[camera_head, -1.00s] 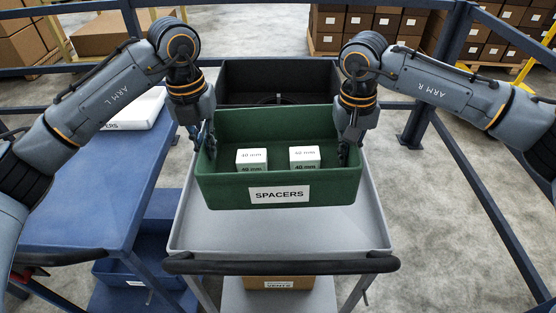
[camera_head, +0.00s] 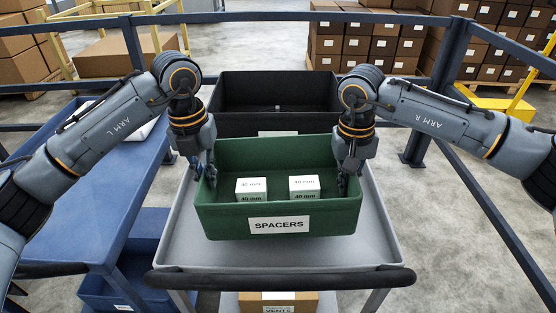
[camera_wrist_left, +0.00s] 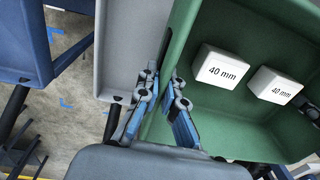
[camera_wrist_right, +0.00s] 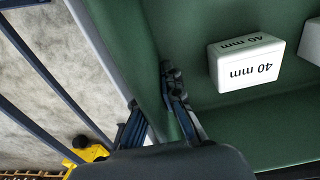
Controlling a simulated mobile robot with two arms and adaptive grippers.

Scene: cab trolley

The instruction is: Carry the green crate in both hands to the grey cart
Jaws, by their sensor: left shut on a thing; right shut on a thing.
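The green crate (camera_head: 330,222), labelled SPACERS, is held level over the grey cart (camera_head: 182,250). Two white 40 mm blocks, a left one (camera_head: 251,190) and a right one (camera_head: 304,188), sit inside it. My left gripper (camera_head: 207,175) is shut on the crate's left wall; the left wrist view shows its fingers (camera_wrist_left: 160,95) on either side of that wall. My right gripper (camera_head: 343,178) is shut on the right wall, seen also in the right wrist view (camera_wrist_right: 155,100). Whether the crate's underside touches the cart's top is hidden.
A black crate (camera_head: 225,124) stands behind the green crate at the cart's far end. A blue table (camera_head: 85,205) is on the left. The cart's black handle (camera_head: 285,281) is at the front. A cardboard box (camera_head: 250,301) is on the cart's lower shelf. Blue rails surround the area.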

